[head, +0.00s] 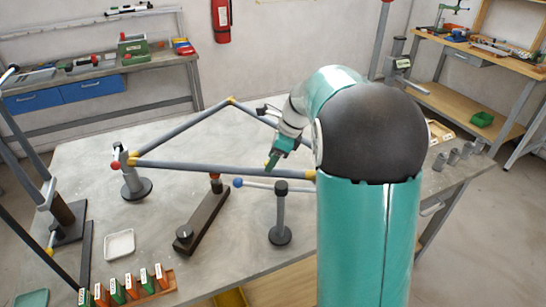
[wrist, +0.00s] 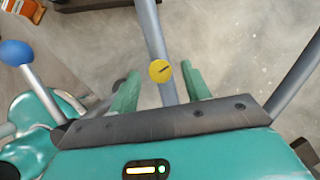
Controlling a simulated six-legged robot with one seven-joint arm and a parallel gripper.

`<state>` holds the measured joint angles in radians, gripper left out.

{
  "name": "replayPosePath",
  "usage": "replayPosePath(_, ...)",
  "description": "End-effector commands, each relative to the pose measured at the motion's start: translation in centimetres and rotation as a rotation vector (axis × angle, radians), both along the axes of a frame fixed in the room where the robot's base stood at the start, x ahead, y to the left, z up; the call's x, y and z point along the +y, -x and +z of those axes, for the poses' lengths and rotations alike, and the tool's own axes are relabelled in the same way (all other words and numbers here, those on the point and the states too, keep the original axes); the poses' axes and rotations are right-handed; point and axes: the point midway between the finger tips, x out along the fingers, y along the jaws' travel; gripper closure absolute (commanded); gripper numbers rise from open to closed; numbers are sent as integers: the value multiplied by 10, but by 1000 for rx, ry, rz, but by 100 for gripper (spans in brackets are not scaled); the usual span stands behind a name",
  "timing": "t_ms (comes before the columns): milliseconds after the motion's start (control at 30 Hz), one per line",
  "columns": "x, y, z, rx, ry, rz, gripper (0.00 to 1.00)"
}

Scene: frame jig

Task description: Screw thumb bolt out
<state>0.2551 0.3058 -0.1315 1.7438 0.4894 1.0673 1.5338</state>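In the wrist view a round yellow head with a dark line across it (wrist: 160,71) sits on a grey tube (wrist: 152,30). It looks like the thumb bolt, but I cannot be sure. My gripper (wrist: 160,72) is open, with its green fingers on either side of the yellow head and gaps showing. In the head view my gripper (head: 271,164) points down near the front grey tube (head: 200,167) of the triangular frame. The frame has yellow joints, one at the top (head: 232,101) and one at the left (head: 133,160). The yellow head is not clear there.
A post on a round base (head: 281,220) and a dark bar support (head: 207,218) stand under the frame. A blue ball (head: 238,183) ends a rod nearby. A white tray (head: 119,244) and several labelled bins (head: 132,287) lie front left.

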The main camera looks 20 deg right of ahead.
Motion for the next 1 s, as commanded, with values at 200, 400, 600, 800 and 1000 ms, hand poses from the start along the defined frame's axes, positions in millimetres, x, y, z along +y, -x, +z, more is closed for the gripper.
replayPosePath(200, 0, 0, 0, 0, 0, 0, 95)
replayPosePath(400, 0, 0, 1, 0, 0, 5, 97)
replayPosePath(600, -1, -1, 0, 0, 0, 51, 97)
replayPosePath(800, -1, -2, 0, 0, 0, 160, 97)
replayPosePath(1000, -2, -4, 0, 1, 1, 326, 97)
